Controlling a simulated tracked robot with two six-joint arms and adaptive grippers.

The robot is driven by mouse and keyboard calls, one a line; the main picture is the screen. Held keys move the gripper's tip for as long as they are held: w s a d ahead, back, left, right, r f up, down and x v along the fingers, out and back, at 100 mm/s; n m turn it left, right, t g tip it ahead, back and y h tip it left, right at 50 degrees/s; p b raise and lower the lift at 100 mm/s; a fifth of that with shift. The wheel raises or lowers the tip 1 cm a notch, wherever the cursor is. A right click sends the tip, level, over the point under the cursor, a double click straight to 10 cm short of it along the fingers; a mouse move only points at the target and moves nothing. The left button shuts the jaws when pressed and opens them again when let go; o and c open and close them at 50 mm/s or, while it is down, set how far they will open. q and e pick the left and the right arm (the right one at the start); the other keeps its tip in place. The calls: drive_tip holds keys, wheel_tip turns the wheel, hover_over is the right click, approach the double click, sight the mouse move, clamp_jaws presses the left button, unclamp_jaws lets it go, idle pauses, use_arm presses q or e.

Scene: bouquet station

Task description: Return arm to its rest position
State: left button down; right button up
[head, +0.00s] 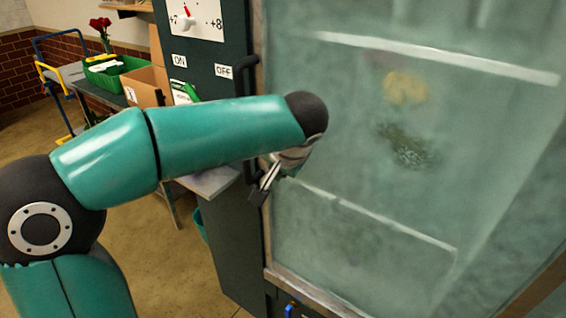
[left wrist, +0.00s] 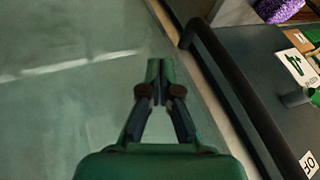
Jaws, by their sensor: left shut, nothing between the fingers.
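My left arm (head: 225,135) comes in from the left in the head view and bends down at the wrist in front of a frosted glass door (head: 370,150). My left gripper (head: 262,190) hangs near the left edge of this door. In the left wrist view my gripper (left wrist: 158,72) shows its two fingers together, with nothing held, in front of the glass. A dark bar handle (left wrist: 235,95) runs to the right of the fingers, apart from them in that view. My right gripper is not in view.
The dark cabinet panel (head: 205,55) beside the door carries ON and OFF labels and a dial with a red pointer (head: 187,14). Behind my arm are a green crate (head: 130,75), a cardboard box (head: 148,84) and red roses (head: 101,24). Open floor lies at the left.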

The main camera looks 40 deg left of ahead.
use_arm(q)
drive_tip(key=s+d+f+m+g+h+p, duration=0.1)
drive_tip(key=d+f+m+h+p, duration=0.15)
drive_tip(key=d+f, duration=0.65)
drive_tip(key=s+d+f+m+g+h+p, duration=0.15)
drive_tip(key=d+f+h, duration=0.35)
drive_tip(key=f, duration=0.6)
drive_tip(key=s+d+f+n+h+p, duration=0.1)
drive_tip(key=s+d+f+n+p, duration=0.1)
drive_tip(key=s+f, duration=0.5)
drive_tip(key=s+d+f+n+h+p, duration=0.1)
drive_tip(key=s+d+f+n+p, duration=0.1)
drive_tip(key=s+d+f, duration=0.3)
wheel_tip(320, 180, down, 4)
drive_tip(key=shift+s+r+g+p, duration=0.2)
drive_tip(key=shift+s+g+p, duration=0.3)
drive_tip(key=shift+s, duration=0.75)
